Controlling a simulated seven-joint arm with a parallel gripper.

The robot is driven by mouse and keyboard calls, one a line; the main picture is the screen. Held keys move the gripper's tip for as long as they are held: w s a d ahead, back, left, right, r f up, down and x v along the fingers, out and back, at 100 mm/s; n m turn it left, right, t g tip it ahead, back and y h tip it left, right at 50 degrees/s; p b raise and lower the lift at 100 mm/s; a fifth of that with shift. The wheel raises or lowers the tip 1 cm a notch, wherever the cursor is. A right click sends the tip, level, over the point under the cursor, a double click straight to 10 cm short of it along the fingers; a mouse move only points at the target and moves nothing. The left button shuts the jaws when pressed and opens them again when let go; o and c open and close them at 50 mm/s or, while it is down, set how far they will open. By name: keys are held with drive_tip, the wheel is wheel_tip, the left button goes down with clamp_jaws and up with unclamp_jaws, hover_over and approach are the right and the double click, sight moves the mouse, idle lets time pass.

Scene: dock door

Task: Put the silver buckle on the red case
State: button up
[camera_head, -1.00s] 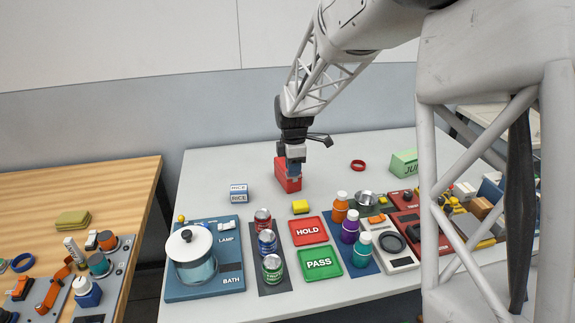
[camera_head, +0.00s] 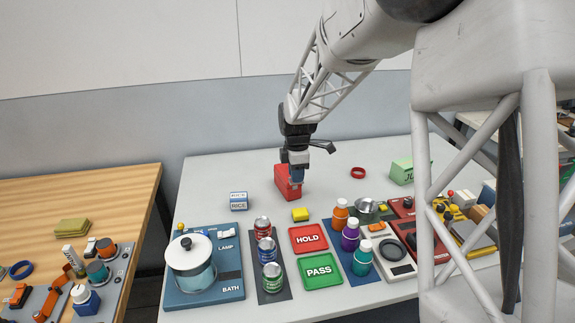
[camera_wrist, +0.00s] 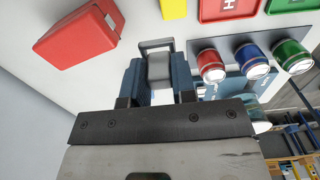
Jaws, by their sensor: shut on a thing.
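The red case (camera_head: 284,184) stands on the white table below and beside my gripper in the head view, which partly covers it. In the wrist view the red case (camera_wrist: 80,38) lies up and left of the fingers, with a visible gap between it and the buckle. My gripper (camera_head: 297,177) points down, and its blue fingers (camera_wrist: 159,80) are shut on the silver buckle (camera_wrist: 156,46), a grey block with a loop at its far end. The buckle is too hidden to make out in the head view.
A yellow block (camera_head: 300,214), the red HOLD tray (camera_head: 308,239) and green PASS tray (camera_head: 320,271) lie nearer. Cans (camera_head: 266,251) and bottles (camera_head: 350,234) stand beside the trays. A rice box (camera_head: 239,201) is to the left, a red ring (camera_head: 358,173) to the right.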

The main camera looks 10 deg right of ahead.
drive_tip(key=w, duration=0.4)
drive_tip(key=w+f, duration=0.1)
drive_tip(key=w, duration=0.8)
drive_tip(key=shift+w+d+f, duration=0.1)
drive_tip(key=shift+w+f, duration=0.05)
drive_tip(key=shift+w, duration=0.1)
drive_tip(key=shift+f, duration=1.75)
drive_tip(key=shift+f, duration=0.1)
drive_tip(key=o, duration=0.9)
wheel_tip(320, 180, up, 12)
